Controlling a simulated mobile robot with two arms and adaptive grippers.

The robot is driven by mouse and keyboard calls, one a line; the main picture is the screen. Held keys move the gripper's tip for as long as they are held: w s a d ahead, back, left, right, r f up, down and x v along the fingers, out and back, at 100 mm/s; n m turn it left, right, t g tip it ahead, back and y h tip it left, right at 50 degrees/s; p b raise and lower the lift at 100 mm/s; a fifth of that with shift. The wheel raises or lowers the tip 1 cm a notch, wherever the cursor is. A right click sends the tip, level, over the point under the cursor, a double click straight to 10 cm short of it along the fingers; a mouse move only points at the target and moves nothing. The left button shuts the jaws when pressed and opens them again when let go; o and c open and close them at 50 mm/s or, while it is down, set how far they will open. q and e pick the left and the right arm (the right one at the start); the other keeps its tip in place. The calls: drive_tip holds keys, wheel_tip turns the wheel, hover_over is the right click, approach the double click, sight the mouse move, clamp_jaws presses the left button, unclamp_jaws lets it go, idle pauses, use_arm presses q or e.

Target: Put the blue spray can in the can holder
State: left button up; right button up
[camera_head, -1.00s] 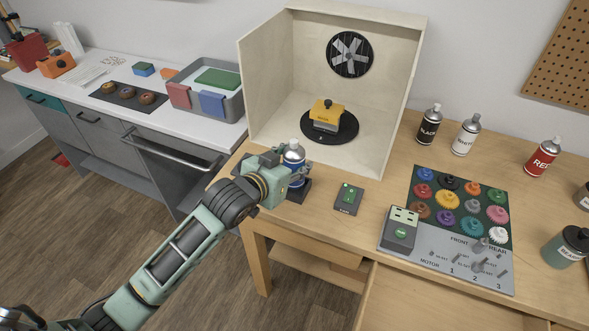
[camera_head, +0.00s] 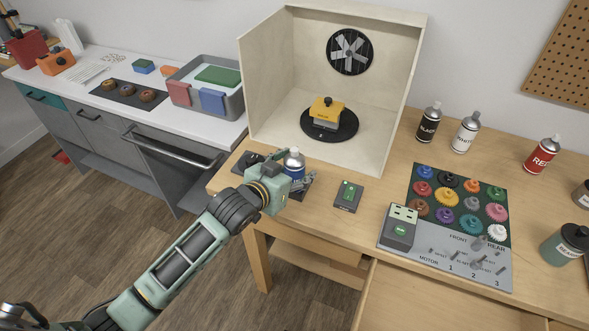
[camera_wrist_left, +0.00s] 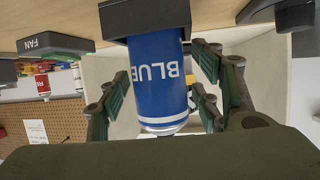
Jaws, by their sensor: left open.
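The blue spray can (camera_head: 294,162) stands upright at the front left of the wooden bench, partly hidden by my left gripper (camera_head: 298,184). In the left wrist view, which looks upside down, the can (camera_wrist_left: 158,80) carries the word BLUE. Its base end sits in a dark square holder (camera_wrist_left: 145,20). In that view the fingers of my left gripper (camera_wrist_left: 160,90) are spread on both sides of the can, with a visible gap on each side. In the head view the holder is mostly hidden behind the gripper. My right gripper is not in view.
A spray booth (camera_head: 265,85) with a turntable (camera_head: 345,133) stands behind the can. A small FAN switch box (camera_head: 348,195) lies right of it. A dark object (camera_head: 246,161) lies to the left. Black (camera_head: 429,123), white (camera_head: 465,134) and red (camera_head: 541,155) cans stand farther right.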

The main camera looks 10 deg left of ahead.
use_arm(q)
drive_tip(key=shift+r, duration=0.15)
drive_tip(key=b+v, duration=0.1)
drive_tip(key=v, duration=1.1)
drive_tip(key=shift+b, duration=0.3)
